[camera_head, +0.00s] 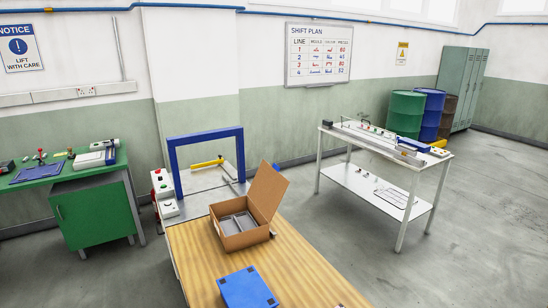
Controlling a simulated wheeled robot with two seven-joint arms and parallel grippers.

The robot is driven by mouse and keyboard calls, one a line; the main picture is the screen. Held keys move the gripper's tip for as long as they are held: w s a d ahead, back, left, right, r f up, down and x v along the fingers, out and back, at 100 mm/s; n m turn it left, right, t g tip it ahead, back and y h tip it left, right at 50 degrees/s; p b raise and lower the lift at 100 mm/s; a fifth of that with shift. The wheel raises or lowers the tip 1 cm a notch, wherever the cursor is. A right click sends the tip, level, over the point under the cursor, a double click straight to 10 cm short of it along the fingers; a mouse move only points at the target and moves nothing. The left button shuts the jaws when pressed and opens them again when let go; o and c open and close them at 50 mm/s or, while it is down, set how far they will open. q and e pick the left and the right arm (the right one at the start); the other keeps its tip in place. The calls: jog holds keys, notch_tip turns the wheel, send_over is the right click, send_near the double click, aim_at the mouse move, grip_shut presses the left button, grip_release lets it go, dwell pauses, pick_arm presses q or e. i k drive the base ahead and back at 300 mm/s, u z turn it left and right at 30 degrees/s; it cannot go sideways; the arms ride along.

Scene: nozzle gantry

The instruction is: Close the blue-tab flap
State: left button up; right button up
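An open cardboard box (243,240) stands on the wooden tabletop in the middle of the view. One large flap (267,190) stands up along its right side and leans outward. Grey flat items (237,223) lie inside the box. Neither of my grippers is in view.
A blue box (247,288) lies on the wooden tabletop (195,250) in front of the carton. Behind stands a blue gantry frame (205,137) with a yellow bar (207,164). A control box (164,192) is at its left. Tabletop right of the carton is mostly clear.

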aim_at(267, 190)
jog(key=z, duration=0.5)
jog(key=k, duration=0.7)
jog(key=z, duration=0.9)
jog(key=k, duration=0.45)
jog(key=z, duration=0.4)
jog(key=i, duration=1.85)
jog(key=u, duration=0.55)
jog(key=i, duration=2.05)
jog(key=u, duration=1.45)
jog(key=i, duration=1.7)
jog(key=u, duration=1.5)
jog(key=i, duration=0.25)
jog(key=z, duration=0.05)
